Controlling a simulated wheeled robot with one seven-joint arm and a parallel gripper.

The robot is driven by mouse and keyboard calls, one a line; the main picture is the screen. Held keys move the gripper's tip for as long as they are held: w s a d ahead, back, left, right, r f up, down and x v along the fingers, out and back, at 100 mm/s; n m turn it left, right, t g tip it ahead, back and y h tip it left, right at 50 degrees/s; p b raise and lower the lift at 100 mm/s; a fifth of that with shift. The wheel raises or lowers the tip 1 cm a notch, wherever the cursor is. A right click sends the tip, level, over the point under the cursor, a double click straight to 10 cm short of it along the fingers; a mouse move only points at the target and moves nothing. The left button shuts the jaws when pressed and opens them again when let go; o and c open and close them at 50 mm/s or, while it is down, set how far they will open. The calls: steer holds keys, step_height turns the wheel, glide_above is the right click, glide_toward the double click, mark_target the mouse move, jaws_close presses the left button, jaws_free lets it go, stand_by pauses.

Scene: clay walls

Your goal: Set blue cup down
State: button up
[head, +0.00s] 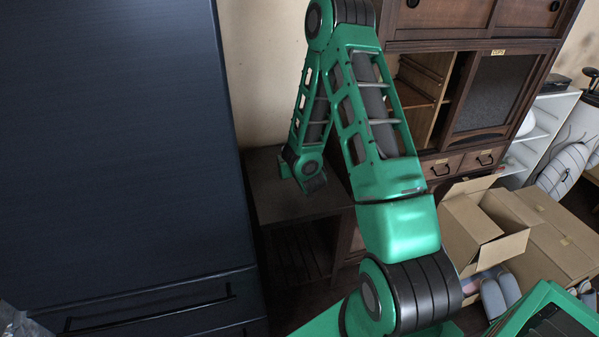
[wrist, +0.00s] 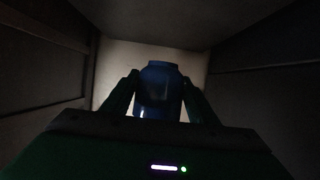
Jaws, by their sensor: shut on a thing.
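In the wrist view the blue cup (wrist: 159,88) is between the two fingers of my gripper (wrist: 160,84), which is shut on it. The cup looks dark blue in dim light, and its narrower end is toward the top of the picture. Its lower part is hidden by the gripper body. I cannot tell whether the cup touches a surface.
Dark side walls (wrist: 45,85) flank the gripper in the wrist view, with a paler surface ahead. In the head view a dark low table (head: 290,195) stands between a large navy cabinet (head: 110,140) and a wooden cupboard (head: 495,95). Open cardboard boxes (head: 480,225) lie right.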

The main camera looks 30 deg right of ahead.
steer(key=shift+w+d+f, duration=0.25)
steer(key=shift+d+f, duration=0.1)
steer(key=shift+f, duration=0.2)
steer(key=shift+d+f, duration=0.25)
steer(key=shift+d, duration=0.05)
steer(key=d+f, duration=0.1)
steer(key=d, duration=0.1)
steer(key=d+f, duration=0.3)
steer(key=d, duration=0.2)
steer(key=shift+w+d+f, duration=0.1)
steer(key=shift+w+f, duration=0.05)
steer(key=shift+w, duration=0.25)
steer(key=shift+f, duration=2)
steer(key=shift+f, duration=0.15)
steer(key=o, duration=1.1)
